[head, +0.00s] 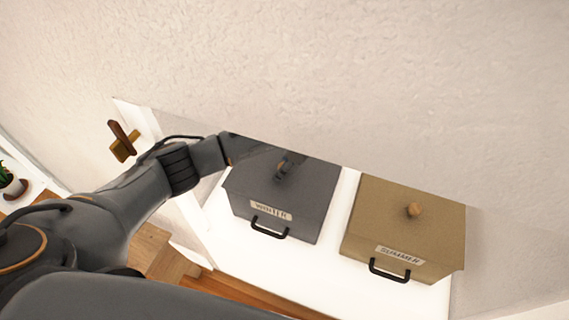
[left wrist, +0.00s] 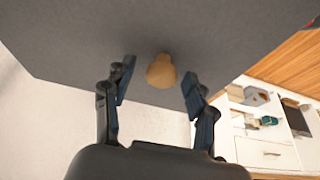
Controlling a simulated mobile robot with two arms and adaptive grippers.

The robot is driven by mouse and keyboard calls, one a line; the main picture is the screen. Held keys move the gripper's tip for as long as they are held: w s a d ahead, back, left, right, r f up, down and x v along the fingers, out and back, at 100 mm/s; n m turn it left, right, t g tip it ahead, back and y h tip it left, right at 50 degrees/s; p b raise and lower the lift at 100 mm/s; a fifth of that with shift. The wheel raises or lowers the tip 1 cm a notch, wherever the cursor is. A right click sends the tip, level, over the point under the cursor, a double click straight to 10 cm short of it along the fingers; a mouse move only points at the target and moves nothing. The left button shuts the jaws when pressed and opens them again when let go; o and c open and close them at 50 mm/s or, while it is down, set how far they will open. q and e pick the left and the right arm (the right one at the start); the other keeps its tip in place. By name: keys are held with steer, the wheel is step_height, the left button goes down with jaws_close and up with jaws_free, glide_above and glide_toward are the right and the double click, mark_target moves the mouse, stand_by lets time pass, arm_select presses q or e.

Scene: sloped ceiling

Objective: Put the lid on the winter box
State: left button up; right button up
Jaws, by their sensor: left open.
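The dark grey winter box (head: 262,222) stands on a white surface, with a WINTER label and a black handle on its front. Its grey lid (head: 310,190) appears to lie on top of it; any small gap cannot be told. My left gripper (head: 284,166) is over the lid and hides its knob in the head view. In the left wrist view, the grey lid (left wrist: 220,35) fills the top, and its round wooden knob (left wrist: 161,72) shows between the open fingers of my left gripper (left wrist: 158,76). The fingers appear apart from the knob. My right gripper is not in view.
The tan summer box (head: 385,238), with a wooden knob (head: 414,209) on its lid, stands close to the right. The sloped ceiling (head: 330,80) is close behind and above. A brown wooden object (head: 123,142) is at the left. Bare white surface (head: 310,272) lies in front.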

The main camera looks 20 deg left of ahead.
arm_select(q)
steer(key=shift+d+r, duration=0.15)
steer(key=shift+r, duration=0.3)
steer(key=v, duration=0.2)
steer(key=d+v, duration=0.1)
steer(key=v, duration=0.1)
steer(key=shift+r, duration=0.1)
steer(key=d, duration=1.1)
steer(key=shift+s, duration=0.2)
